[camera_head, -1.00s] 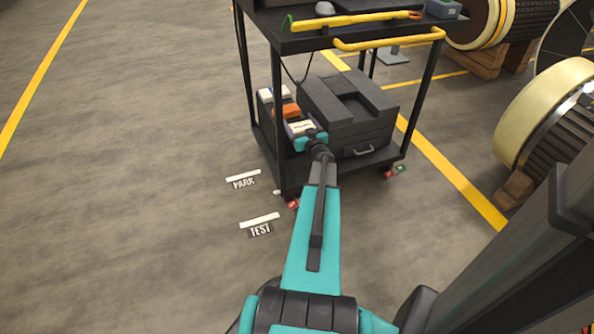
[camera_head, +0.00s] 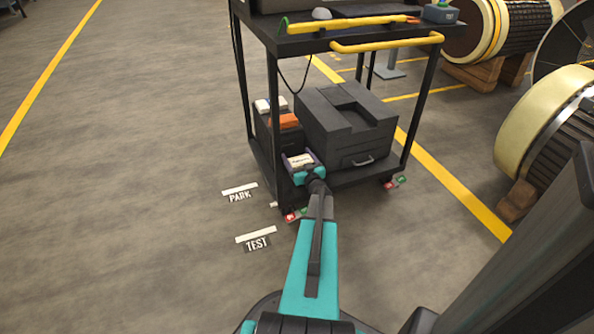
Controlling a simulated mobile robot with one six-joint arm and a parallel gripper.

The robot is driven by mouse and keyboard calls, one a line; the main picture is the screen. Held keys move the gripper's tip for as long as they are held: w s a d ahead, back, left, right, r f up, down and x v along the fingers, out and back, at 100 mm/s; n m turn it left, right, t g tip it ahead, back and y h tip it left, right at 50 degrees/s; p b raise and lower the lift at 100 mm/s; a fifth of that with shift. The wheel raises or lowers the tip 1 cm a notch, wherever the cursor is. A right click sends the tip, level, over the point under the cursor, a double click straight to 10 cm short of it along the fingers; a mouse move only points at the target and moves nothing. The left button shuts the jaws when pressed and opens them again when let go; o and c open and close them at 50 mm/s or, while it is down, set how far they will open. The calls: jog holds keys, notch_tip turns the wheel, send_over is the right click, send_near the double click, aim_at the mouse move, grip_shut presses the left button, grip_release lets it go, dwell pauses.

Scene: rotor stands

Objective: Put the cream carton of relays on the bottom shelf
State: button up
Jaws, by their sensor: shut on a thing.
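The cream carton of relays (camera_head: 299,160) shows its pale top at the front left corner of the black cart, beside the front left post. My gripper (camera_head: 305,171), teal at its end, is shut on the carton, with dark fingers along its sides. The carton is low, at the level of the cart's bottom shelf (camera_head: 350,175). I cannot tell whether its base touches the shelf, since my gripper and the post hide its lower part.
A large dark case (camera_head: 347,125) fills the right of the bottom shelf. A dark bin (camera_head: 270,130) with an orange box (camera_head: 284,121) and a whitish box (camera_head: 270,105) stands behind the carton. The yellow-handled top shelf (camera_head: 340,33) overhangs. Floor at left is clear.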

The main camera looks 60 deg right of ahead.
dwell(0.3)
jog(key=shift+f+b, duration=1.15)
jog(key=shift+f, duration=1.4)
jog(key=shift+f, duration=0.2)
jog(key=o, duration=1.2)
jog(key=shift+r, duration=0.15)
